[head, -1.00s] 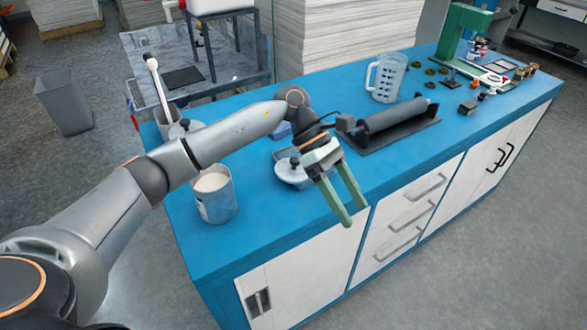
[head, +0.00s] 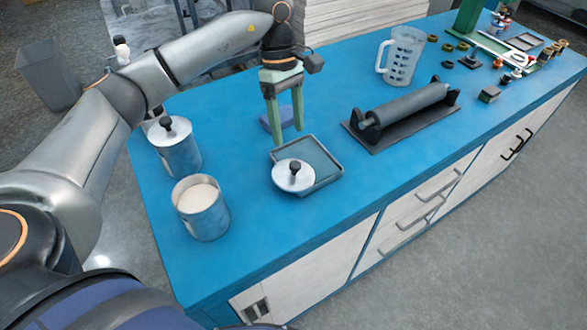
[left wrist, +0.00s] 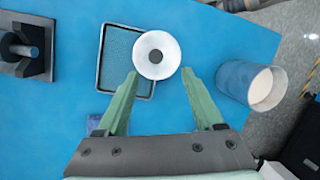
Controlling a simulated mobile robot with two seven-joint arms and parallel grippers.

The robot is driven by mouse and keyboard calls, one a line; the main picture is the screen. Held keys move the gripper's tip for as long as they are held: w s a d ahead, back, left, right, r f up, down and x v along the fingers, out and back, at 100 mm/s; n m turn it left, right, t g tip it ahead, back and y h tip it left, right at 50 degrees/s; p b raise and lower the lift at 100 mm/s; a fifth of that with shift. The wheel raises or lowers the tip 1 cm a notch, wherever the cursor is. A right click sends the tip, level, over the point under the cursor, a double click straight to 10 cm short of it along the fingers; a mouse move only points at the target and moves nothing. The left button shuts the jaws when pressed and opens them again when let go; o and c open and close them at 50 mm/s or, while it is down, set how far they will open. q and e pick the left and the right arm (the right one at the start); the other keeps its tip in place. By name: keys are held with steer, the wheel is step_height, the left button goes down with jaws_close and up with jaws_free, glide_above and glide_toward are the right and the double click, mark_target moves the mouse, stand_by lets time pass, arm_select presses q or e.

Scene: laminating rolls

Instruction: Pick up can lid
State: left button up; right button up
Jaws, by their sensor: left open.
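The can lid (head: 289,180) is a round silver disc with a black knob. It lies partly on a grey tray (head: 328,170) on the blue bench. In the left wrist view the lid (left wrist: 148,60) shows from above, just beyond the fingertips. My left gripper (head: 287,138) has green fingers, points down, and is open and empty above the bench behind the lid. It also shows in the left wrist view (left wrist: 162,75). An open can with pale contents (head: 203,208) stands left of the lid. A second can with its lid on (head: 176,147) stands behind it. My right gripper is not in view.
A black roller on a stand (head: 405,112) lies right of the tray. A clear measuring jug (head: 401,55) stands behind it. A blue object (head: 266,122) lies near my left fingers. Small parts crowd the bench's far right. The front of the bench is mostly clear.

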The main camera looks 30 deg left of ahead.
mark_target(295, 164)
arm_select(q)
steer(key=x, duration=0.3)
steer(key=shift+f, duration=0.15)
steer(key=shift+w+p+x, duration=0.15)
steer(key=shift+p+x, duration=0.3)
steer(key=shift+x, duration=0.9)
steer(key=shift+w+p+x, duration=0.15)
steer(key=shift+p+x, duration=0.3)
steer(key=shift+x, duration=0.85)
steer(key=shift+d, duration=0.1)
jaws_close()
